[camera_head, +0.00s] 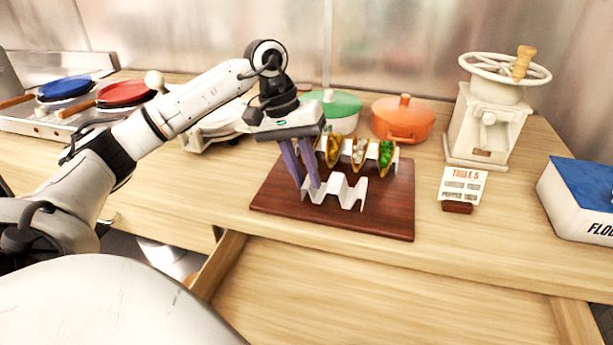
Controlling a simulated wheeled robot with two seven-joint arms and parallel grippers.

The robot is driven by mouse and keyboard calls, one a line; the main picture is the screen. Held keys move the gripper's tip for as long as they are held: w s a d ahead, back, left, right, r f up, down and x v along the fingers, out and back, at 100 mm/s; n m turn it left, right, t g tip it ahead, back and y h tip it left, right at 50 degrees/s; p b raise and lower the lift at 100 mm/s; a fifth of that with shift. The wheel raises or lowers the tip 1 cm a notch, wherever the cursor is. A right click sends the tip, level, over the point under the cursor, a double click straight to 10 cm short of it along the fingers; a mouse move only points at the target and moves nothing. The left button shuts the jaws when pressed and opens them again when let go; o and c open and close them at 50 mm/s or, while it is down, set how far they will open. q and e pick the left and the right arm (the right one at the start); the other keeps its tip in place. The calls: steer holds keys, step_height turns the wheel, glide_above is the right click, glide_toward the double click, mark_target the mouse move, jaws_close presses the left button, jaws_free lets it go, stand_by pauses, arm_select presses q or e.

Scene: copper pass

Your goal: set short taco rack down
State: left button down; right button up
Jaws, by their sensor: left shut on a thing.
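The short taco rack (339,190) is a white, empty, zigzag metal rack. It is at the front middle of a dark reddish wooden board (389,222). My left gripper (306,184) points down with its purple fingers at the rack's left end, and it is shut on the rack there. Whether the rack's underside touches the board cannot be told. A second rack holding filled tacos (359,152) stands behind it on the board. The gripper partly hides that rack's left end. My right gripper is not in view.
A green-lidded pot (337,104) and an orange pot (403,119) stand behind the board. A white grinder (488,125), a "TABLE 5" card (462,187) and a flour box (580,199) are to the right. An open drawer (390,295) is in front.

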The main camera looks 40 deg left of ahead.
arm_select(q)
steer(key=shift+f, duration=0.3)
steer(key=shift+f, duration=0.2)
steer(key=c, duration=1.6)
jaws_free()
steer(key=shift+c, duration=0.2)
steer(key=shift+r, duration=0.1)
steer(key=shift+r, duration=0.2)
steer(key=v, duration=1.1)
steer(key=shift+r, duration=0.4)
steer(key=shift+s+a, duration=0.1)
